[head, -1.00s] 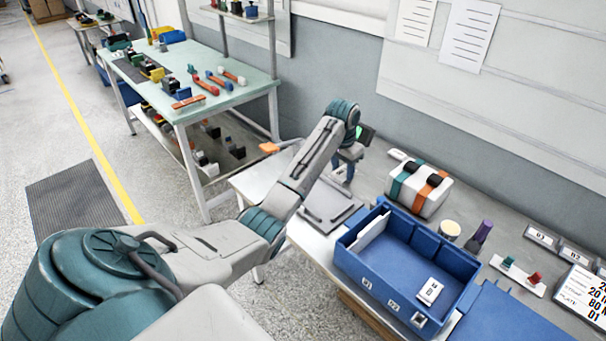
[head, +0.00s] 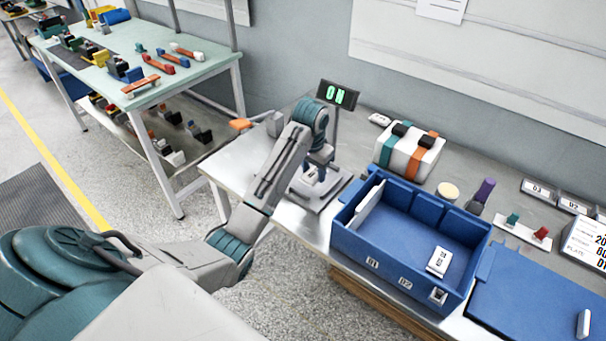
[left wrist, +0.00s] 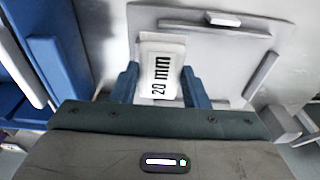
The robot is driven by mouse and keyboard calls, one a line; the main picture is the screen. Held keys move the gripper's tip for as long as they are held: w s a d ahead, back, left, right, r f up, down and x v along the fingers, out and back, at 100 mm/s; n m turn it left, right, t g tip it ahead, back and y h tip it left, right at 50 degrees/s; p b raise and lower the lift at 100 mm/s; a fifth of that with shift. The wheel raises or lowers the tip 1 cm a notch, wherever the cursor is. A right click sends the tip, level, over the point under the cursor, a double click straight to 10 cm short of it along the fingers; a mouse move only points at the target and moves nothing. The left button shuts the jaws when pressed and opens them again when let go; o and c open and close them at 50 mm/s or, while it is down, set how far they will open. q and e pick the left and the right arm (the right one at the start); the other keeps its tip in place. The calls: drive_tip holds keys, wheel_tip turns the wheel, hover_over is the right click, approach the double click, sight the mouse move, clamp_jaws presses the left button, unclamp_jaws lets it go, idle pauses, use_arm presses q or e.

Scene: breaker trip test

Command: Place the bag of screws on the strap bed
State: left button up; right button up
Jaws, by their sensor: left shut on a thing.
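My left gripper (head: 316,174) points down over a grey plate with raised rails (head: 333,199), which looks like the strap bed. In the left wrist view, its two blue fingers (left wrist: 160,72) are shut on a flat white bag of screws (left wrist: 162,58) marked "20 mm". The plate (left wrist: 222,62) lies beneath and beyond the bag. The bag appears small and partly hidden by the fingers in the head view (head: 309,178). I cannot tell whether the bag touches the plate. My right gripper is not in view.
A display (head: 338,95) with green characters stands behind the plate. A blue bin (head: 365,250) stands close on its right, holding a small white packet (head: 438,262). A white block with teal and orange straps (head: 410,155) stands behind the bin. An orange-topped piece (head: 240,124) is at the left.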

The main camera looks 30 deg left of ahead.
use_arm(q)
drive_tip(key=s+d+f, duration=0.2)
drive_tip(key=s+d, duration=0.2)
drive_tip(key=s, duration=0.1)
drive_tip(key=w+a, duration=0.3)
drive_tip(key=w+a+f+p, duration=0.1)
drive_tip(key=w+a, duration=0.3)
drive_tip(key=w+a+p, duration=0.1)
drive_tip(key=w+a, duration=0.2)
drive_tip(key=a, duration=0.1)
drive_tip(key=shift+w+f, duration=0.25)
drive_tip(key=shift+w, duration=0.05)
drive_tip(key=shift+w+a, duration=0.2)
drive_tip(key=shift+a+f, duration=0.1)
drive_tip(key=shift+f, duration=0.15)
wheel_tip(320, 180, down, 2)
drive_tip(key=shift+f+p, duration=0.1)
drive_tip(key=shift+p, duration=0.65)
drive_tip(key=shift+f, duration=0.5)
drive_tip(key=shift+f, duration=0.1)
